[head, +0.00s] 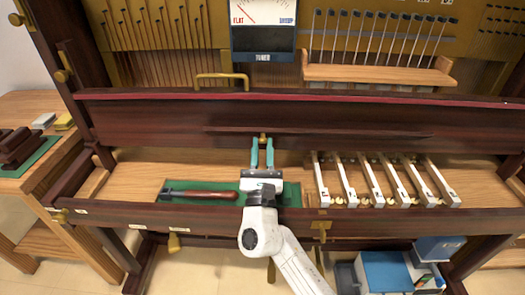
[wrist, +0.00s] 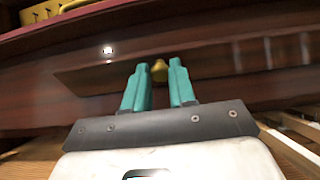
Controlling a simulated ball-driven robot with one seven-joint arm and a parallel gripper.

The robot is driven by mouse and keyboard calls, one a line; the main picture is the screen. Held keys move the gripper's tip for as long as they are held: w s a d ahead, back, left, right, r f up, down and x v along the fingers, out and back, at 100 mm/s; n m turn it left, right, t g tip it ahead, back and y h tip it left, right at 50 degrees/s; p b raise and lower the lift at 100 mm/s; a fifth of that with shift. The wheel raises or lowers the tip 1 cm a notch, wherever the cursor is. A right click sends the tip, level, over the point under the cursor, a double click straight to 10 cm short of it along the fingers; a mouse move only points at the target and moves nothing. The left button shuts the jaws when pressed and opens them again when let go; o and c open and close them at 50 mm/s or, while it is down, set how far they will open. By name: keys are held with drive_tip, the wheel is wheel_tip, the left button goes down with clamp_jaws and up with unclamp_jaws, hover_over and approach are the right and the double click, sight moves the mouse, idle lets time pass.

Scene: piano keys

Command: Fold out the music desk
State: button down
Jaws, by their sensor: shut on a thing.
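The music desk (head: 350,132) is a dark reddish-brown wooden panel, seen nearly edge-on as a long strip against the front of the wide wooden board. It also shows in the wrist view (wrist: 225,65). A small brass knob (head: 262,137) sits on it left of its middle; the knob also shows in the wrist view (wrist: 159,70). My gripper (head: 262,152) has its teal fingers pointing at the panel, shut on the brass knob, with one finger on either side. The fingers partly hide the knob. How far the panel is tilted is hard to tell.
Below lie a green mat (head: 292,194) with a wooden-handled tool (head: 205,194), and several white piano keys (head: 372,182) to the right. A brass handle (head: 221,76) and the tuner (head: 263,30) are above. A blue box (head: 388,272) stands on the floor.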

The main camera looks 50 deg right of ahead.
drive_tip(key=c, duration=1)
unclamp_jaws()
drive_tip(key=shift+o, duration=0.2)
drive_tip(key=s+a+f+p, duration=0.1)
drive_tip(key=s+a+f, duration=0.1)
drive_tip(key=s+a, duration=0.8)
drive_tip(key=a, duration=0.3)
drive_tip(key=shift+f, duration=0.3)
